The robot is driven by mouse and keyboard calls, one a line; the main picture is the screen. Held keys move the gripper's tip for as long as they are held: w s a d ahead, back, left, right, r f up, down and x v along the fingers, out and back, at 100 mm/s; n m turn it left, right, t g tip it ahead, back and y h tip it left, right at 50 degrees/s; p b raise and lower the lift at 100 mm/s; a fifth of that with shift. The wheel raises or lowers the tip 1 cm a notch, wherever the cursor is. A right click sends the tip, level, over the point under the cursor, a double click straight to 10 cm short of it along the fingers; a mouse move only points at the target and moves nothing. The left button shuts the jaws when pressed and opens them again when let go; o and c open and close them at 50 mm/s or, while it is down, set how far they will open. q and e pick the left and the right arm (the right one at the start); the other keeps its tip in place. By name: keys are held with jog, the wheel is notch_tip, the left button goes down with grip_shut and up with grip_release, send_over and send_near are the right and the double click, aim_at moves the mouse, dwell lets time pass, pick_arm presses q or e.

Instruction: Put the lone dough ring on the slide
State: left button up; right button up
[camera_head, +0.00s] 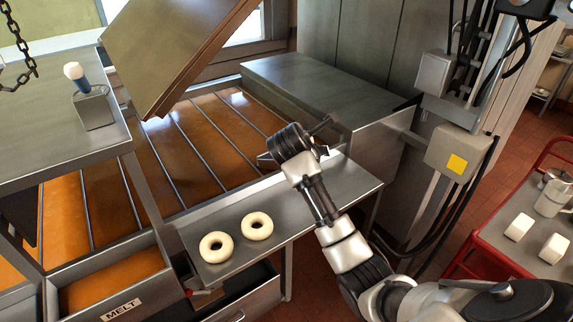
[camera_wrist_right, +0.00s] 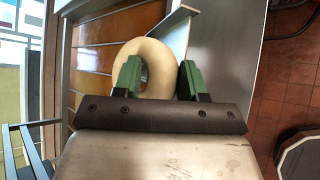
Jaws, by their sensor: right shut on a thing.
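My right gripper (camera_head: 303,150) is over the right part of a long steel ledge (camera_head: 345,180) in the head view. In the right wrist view its green fingers (camera_wrist_right: 160,82) are shut on a pale dough ring (camera_wrist_right: 155,50), with one finger at the hole and the other beyond the ring's side. In the head view the gripper mostly hides this ring. Two other dough rings, a left one (camera_head: 216,247) and a right one (camera_head: 257,226), lie side by side on the ledge. Which surface is the slide, I cannot tell for sure. My left gripper is not in view.
Orange glaze with metal bars (camera_head: 200,140) lies behind the ledge. A tilted board (camera_head: 180,45) rises over it. A steel box top (camera_head: 315,85) stands behind my gripper. A red-framed cart (camera_head: 490,230) with white blocks is at right.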

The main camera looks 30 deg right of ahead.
jog(key=w+d+m+p, duration=0.1)
jog(key=d+r+g+h, duration=0.1)
jog(key=shift+w+d+r+m+p, duration=0.2)
jog(key=shift+w+d+m+p, duration=0.15)
jog(key=shift+w+d+m, duration=0.05)
jog(key=shift+w+d+f+m+g+p, duration=0.15)
jog(key=shift+w+d+m+g+p, duration=0.15)
jog(key=shift+d, duration=0.1)
jog(key=shift+f+b, duration=0.8)
jog(key=shift+b, duration=0.05)
pick_arm(q)
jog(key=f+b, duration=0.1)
jog(key=b, duration=0.1)
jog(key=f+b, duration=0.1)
jog(key=b, duration=0.1)
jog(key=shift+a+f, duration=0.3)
pick_arm(e)
notch_tip(320, 180, down, 4)
jog(key=shift+r, duration=0.2)
jog(key=o, duration=1)
